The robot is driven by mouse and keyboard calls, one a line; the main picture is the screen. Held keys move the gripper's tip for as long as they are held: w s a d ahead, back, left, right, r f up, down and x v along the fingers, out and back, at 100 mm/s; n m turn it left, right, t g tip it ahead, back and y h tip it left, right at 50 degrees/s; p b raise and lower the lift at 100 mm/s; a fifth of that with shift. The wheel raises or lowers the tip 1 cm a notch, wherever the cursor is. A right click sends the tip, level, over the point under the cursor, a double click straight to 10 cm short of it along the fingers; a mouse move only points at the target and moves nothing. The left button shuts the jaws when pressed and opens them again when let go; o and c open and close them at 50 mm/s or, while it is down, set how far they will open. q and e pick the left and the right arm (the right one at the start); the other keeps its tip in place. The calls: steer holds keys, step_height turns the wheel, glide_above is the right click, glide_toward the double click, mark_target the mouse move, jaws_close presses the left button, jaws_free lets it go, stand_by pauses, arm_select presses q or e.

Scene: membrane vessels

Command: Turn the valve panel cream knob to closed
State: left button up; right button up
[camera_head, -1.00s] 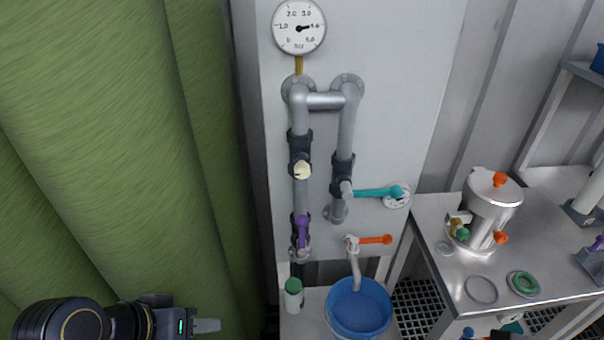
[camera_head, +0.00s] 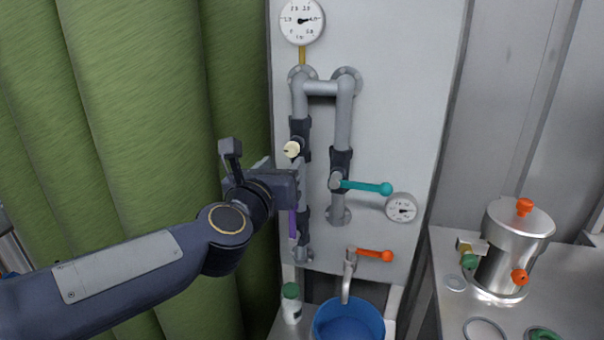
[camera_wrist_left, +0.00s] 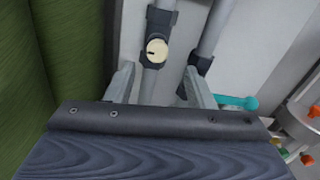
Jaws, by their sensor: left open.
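The cream knob (camera_head: 292,149) is a small round knob on a dark valve body on the left pipe of the valve panel (camera_head: 400,130). It also shows in the left wrist view (camera_wrist_left: 157,50), with a dark mark on its face, ahead of and between my fingers. My left gripper (camera_head: 298,168) is just below the knob in the head view. In the left wrist view my left gripper (camera_wrist_left: 158,84) is open, its two pale fingers apart and not touching the knob. My right gripper is not in view.
The teal lever (camera_head: 365,187) is on the right pipe and the orange lever (camera_head: 374,255) is lower. The purple handle (camera_head: 292,222) is partly hidden behind my gripper. A blue bucket (camera_head: 348,322) and a green-capped bottle (camera_head: 291,304) stand below. A green curtain (camera_head: 130,100) hangs at left.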

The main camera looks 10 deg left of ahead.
mark_target(290, 152)
arm_select(q)
steer(key=shift+n, duration=0.5)
steer(key=w+p, duration=0.1)
steer(key=w, duration=0.7)
steer(key=c, duration=1)
